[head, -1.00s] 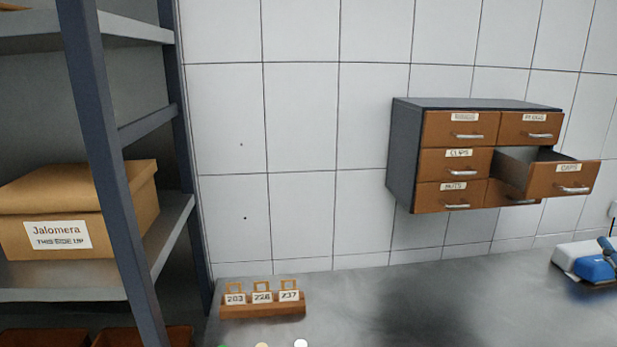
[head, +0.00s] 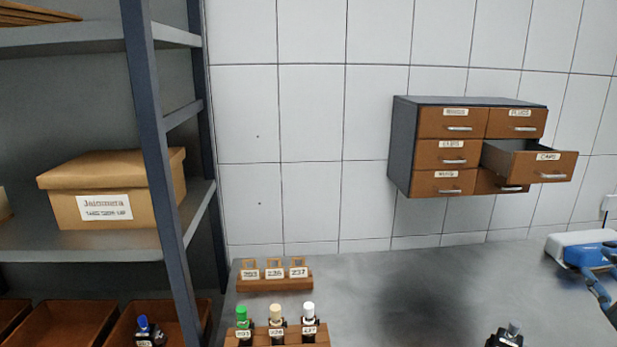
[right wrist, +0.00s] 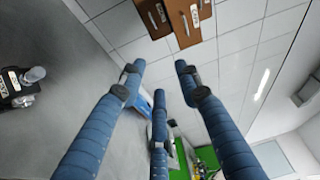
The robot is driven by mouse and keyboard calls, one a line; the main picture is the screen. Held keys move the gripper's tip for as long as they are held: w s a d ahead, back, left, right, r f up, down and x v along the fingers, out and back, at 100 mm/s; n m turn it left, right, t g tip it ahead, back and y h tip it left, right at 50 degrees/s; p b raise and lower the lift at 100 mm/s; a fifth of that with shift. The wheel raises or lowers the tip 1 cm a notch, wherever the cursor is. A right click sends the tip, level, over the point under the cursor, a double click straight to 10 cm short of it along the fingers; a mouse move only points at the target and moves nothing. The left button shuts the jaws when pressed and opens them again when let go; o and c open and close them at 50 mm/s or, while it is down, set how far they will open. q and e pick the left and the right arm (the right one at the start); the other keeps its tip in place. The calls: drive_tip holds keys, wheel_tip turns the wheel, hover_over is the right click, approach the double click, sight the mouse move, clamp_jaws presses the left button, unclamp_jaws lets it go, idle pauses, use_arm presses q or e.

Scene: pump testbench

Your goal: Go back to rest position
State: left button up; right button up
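My right gripper (head: 600,276) shows at the right edge of the head view, partly cut off, above the metal bench (head: 400,280) and beside a white and blue device (head: 572,246). In the right wrist view the blue fingers of my right gripper (right wrist: 160,76) are spread apart with nothing between them. My left gripper is not in the head view.
A wall cabinet (head: 405,150) has its CAPS drawer (head: 545,166) pulled out. A dark bottle (head: 506,337) stands near the front. A rack (head: 285,340) holds bottles with green, beige and white caps. A shelf unit (head: 160,130) stands left; the mid-bench is clear.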

drive_tip(key=s+a+f+n+g+y, duration=0.1)
drive_tip(key=a+f+n+g, duration=0.1)
drive_tip(key=a+f, duration=0.3)
drive_tip(key=s+a+f+n+g+y, duration=0.1)
drive_tip(key=a+f+n, duration=0.4)
drive_tip(key=f, duration=0.6)
drive_tip(key=s+a+f+n+g+y, duration=0.1)
drive_tip(key=s+a+f+n+g, duration=0.1)
drive_tip(key=a+f, duration=0.4)
wheel_tip(320, 180, down, 3)
drive_tip(key=shift+s+r+n+g+y, duration=0.15)
drive_tip(key=shift+n+g+y, duration=0.15)
drive_tip(key=shift+n+g, duration=0.6)
drive_tip(key=s+a+f+n+g+y, duration=0.1)
drive_tip(key=s+a+f+n+g, duration=0.3)
drive_tip(key=s+a+f+n, duration=0.45)
drive_tip(key=s+a+f+n+g, duration=0.3)
drive_tip(key=s+a+f, duration=0.4)
drive_tip(key=s, duration=0.5)
wheel_tip(320, 180, down, 26)
drive_tip(key=s+g, duration=0.2)
drive_tip(key=s+d+f, duration=0.2)
drive_tip(key=s+f, duration=1.3)
drive_tip(key=s, duration=0.1)
drive_tip(key=shift+s+d+f+g, duration=0.15)
drive_tip(key=shift+s+d+g, duration=0.05)
drive_tip(key=shift+d+g, duration=0.2)
